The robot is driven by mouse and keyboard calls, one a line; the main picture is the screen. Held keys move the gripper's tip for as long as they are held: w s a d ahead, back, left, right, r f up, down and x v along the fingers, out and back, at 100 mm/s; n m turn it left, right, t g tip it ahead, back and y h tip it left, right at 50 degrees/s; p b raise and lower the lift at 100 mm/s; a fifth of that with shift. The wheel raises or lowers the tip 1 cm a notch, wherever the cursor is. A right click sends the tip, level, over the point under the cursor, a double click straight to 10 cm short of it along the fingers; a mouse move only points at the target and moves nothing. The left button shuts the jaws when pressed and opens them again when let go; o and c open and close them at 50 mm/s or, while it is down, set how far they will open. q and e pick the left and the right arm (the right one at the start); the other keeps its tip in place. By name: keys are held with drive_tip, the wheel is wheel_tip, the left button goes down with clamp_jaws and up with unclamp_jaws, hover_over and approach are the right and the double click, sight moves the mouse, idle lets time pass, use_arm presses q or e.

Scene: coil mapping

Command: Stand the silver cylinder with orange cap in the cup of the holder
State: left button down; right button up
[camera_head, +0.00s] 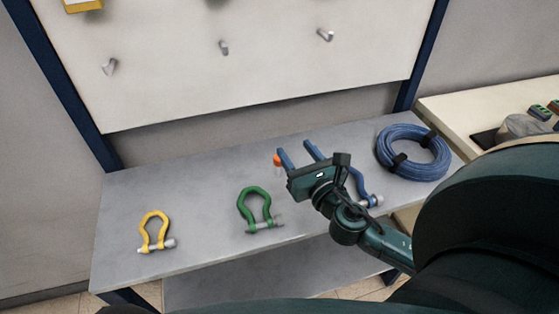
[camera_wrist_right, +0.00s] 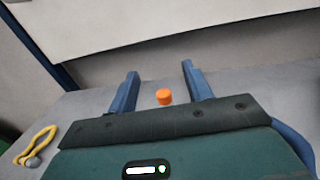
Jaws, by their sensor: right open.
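An orange cap (camera_head: 277,160) shows just left of my right gripper's fingers in the head view. In the right wrist view the orange cap (camera_wrist_right: 164,97) shows between the two blue fingers, beyond the gripper body. The silver body under it is hidden, so I cannot tell how the cylinder stands. I cannot make out the cup of the holder. My right gripper (camera_head: 299,151) is open over the grey bench, its fingers pointing toward the back; the fingers also show in the right wrist view (camera_wrist_right: 159,72). I see no grip on the cap. My left gripper is not in view.
On the bench (camera_head: 140,195) lie a yellow shackle (camera_head: 146,235), a green shackle (camera_head: 247,209), a blue shackle (camera_head: 363,190) partly behind my wrist, and a blue cable coil (camera_head: 385,150). A white panel (camera_head: 170,70) with hooks rises behind. The bench's back left is clear.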

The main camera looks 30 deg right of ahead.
drive_tip(key=n+y, duration=0.1)
drive_tip(key=y+b, duration=0.1)
drive_tip(key=b, duration=0.5)
approach(279, 165)
drive_tip(key=w, duration=0.1)
drive_tip(key=w+d, duration=0.1)
drive_tip(key=w, duration=0.1)
drive_tip(key=shift+w+n, duration=0.35)
drive_tip(key=shift+n, duration=0.05)
drive_tip(key=shift+w+r+p, duration=0.35)
drive_tip(key=shift+w+p, duration=0.05)
drive_tip(key=shift+p, duration=0.25)
drive_tip(key=shift+w+a, duration=0.1)
drive_tip(key=shift+w, duration=0.7)
drive_tip(key=w+p, duration=0.1)
drive_tip(key=w, duration=0.3)
drive_tip(key=shift+w, duration=0.4)
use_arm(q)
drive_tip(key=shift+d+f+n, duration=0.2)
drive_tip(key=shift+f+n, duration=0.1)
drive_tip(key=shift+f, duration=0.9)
use_arm(e)
drive_tip(key=shift+w+a+f, duration=0.1)
drive_tip(key=shift+w, duration=0.05)
drive_tip(key=shift+c, duration=0.2)
